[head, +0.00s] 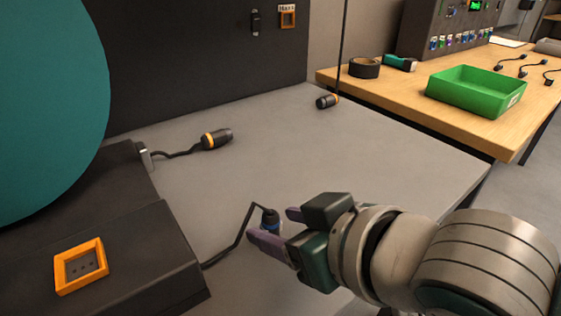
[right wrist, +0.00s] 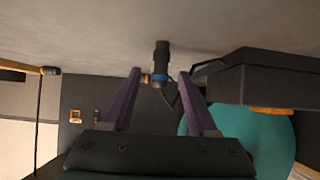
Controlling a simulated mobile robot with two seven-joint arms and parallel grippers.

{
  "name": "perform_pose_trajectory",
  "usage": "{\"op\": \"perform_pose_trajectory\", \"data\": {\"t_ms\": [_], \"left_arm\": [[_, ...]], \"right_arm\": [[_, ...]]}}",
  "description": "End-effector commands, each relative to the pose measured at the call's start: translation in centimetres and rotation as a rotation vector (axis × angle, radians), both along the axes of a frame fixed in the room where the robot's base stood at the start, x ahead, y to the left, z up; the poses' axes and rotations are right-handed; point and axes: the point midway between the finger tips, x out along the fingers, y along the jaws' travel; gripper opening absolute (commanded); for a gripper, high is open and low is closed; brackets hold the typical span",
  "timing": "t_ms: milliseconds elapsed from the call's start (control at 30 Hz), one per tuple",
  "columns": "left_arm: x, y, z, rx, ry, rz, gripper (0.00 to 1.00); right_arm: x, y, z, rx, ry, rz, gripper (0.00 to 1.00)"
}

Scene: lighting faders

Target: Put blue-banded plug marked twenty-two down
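The blue-banded plug (head: 270,219) is dark with a blue ring and a black cable, and appears upright on the grey worktop. No marking on it can be read. My right gripper (head: 277,230) is at the plug, its purple fingers apart on either side of it. In the right wrist view the plug (right wrist: 161,62) shows between and just beyond the open fingertips (right wrist: 159,75), with a gap on both sides. Its black end seems to meet the worktop. My left gripper is not in view.
A black box with an orange-framed socket (head: 81,266) stands at the left. Orange-banded plugs lie on the worktop (head: 216,139) and near its back edge (head: 327,101). A teal disc (head: 45,100) fills the upper left. A green tray (head: 476,92) sits on the wooden table behind.

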Motion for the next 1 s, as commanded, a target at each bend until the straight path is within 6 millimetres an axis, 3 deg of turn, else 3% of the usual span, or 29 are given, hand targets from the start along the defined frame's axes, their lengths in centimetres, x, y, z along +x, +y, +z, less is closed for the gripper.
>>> {"op": "perform_pose_trajectory", "data": {"t_ms": [233,367,800,1000], "left_arm": [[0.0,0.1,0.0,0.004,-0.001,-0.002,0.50],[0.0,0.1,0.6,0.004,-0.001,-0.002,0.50],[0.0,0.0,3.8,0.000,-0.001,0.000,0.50],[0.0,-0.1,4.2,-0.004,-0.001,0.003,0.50]], "right_arm": [[0.0,0.0,0.1,0.000,0.000,0.000,0.62],[0.0,0.0,1.1,-0.001,-0.002,0.001,0.62],[-6.3,-4.6,6.2,-0.002,0.002,0.001,0.62],[-7.8,-5.7,7.4,-0.001,0.001,0.000,0.62]]}}
